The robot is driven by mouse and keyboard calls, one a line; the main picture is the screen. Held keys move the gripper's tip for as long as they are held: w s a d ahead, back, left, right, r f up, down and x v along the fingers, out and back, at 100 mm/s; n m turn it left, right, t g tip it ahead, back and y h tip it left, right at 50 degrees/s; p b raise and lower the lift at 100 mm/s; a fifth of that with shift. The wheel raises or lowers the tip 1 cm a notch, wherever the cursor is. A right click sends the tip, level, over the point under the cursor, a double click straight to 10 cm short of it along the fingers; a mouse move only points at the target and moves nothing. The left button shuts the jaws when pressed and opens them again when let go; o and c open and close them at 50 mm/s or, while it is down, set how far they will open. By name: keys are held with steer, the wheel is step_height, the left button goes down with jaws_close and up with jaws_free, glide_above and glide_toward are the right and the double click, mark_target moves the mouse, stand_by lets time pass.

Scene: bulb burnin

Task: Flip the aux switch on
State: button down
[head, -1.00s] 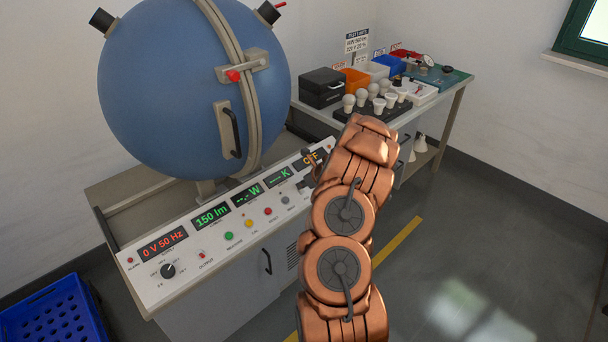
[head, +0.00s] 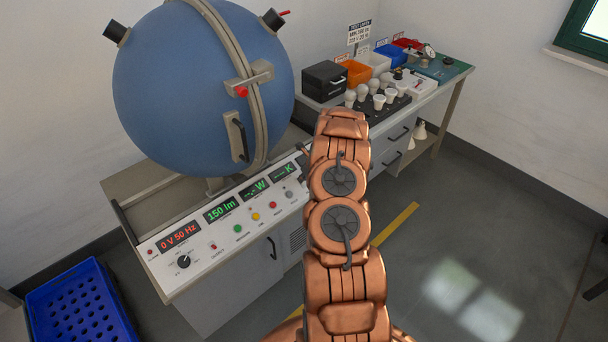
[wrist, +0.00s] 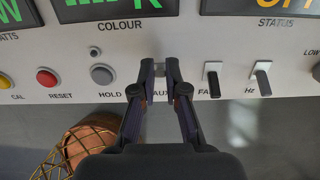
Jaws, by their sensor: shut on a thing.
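In the wrist view, the aux switch (wrist: 160,70) is a small pale lever on the panel above the partly covered AUX label. My gripper (wrist: 159,72) is at the panel with a fingertip on each side of this lever, shut on it. The fingers hide part of the switch, so I cannot tell which way it is set. In the head view my arm hides the gripper and the switch; the sloping control panel (head: 207,231) shows to the left of the arm.
The fan switch (wrist: 213,80) and the Hz switch (wrist: 262,79) are close on the right. The grey hold button (wrist: 102,75) and red reset button (wrist: 47,78) are on the left. A blue sphere (head: 195,85) stands behind the panel. A blue crate (head: 80,300) is at lower left.

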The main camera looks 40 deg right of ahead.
steer(key=shift+f, duration=0.1)
stand_by(0.3)
steer(key=c, duration=1.2)
jaws_free()
steer(key=v, duration=1.2)
